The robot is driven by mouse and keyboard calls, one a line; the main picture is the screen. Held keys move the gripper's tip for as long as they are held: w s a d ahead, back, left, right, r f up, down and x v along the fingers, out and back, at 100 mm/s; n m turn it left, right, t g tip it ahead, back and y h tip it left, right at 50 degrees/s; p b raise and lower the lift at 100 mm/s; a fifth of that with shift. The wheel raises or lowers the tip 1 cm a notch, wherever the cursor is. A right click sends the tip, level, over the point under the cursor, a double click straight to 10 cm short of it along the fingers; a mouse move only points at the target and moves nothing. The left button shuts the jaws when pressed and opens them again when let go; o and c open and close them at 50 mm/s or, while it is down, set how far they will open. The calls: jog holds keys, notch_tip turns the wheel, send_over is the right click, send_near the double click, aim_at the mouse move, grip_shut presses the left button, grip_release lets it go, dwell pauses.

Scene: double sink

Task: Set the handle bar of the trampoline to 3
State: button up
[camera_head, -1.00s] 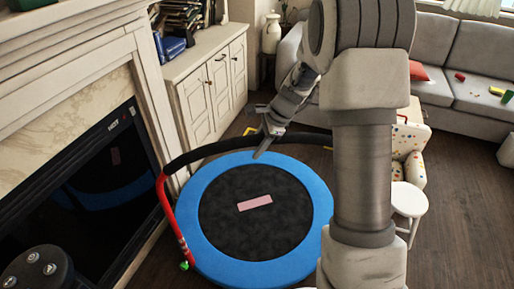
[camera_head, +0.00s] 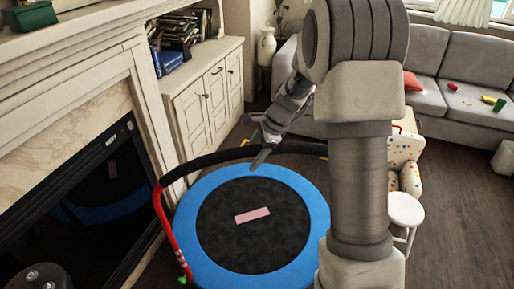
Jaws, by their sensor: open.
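The trampoline (camera_head: 312,208) stands on the floor in the middle of the head view, with a blue rim, a black mat and a pink patch (camera_head: 252,215). Its handle bar (camera_head: 207,160) is a black padded arc over the far side of the rim, with a red post (camera_head: 164,225) at the left; the right end is hidden behind my arm. My gripper (camera_head: 258,152) is open, with its fingers pointing down by the middle of the black bar. I cannot tell whether the fingers touch the bar. No number marking is readable.
A fireplace with a dark glass front (camera_head: 100,200) stands close on the left. A white cabinet (camera_head: 205,105) is behind it. A white stool (camera_head: 406,209) and a dotted chair (camera_head: 404,160) are at the right, before a grey sofa (camera_head: 440,85). Dark floor is free at the right.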

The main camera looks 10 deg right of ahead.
jog(key=p+v, duration=0.1)
jog(key=v, duration=1.6)
jog(key=shift+r, duration=0.2)
jog(key=s+a+r+n+t+h, duration=0.1)
jog(key=s+a+r+n+h, duration=0.1)
jog(key=s+n, duration=0.7)
jog(key=s+a+r+n+t+h, duration=0.2)
jog(key=s+a+n, duration=0.2)
jog(key=s+n, duration=0.5)
jog(key=s, duration=0.7)
jog(key=shift+s, duration=0.1)
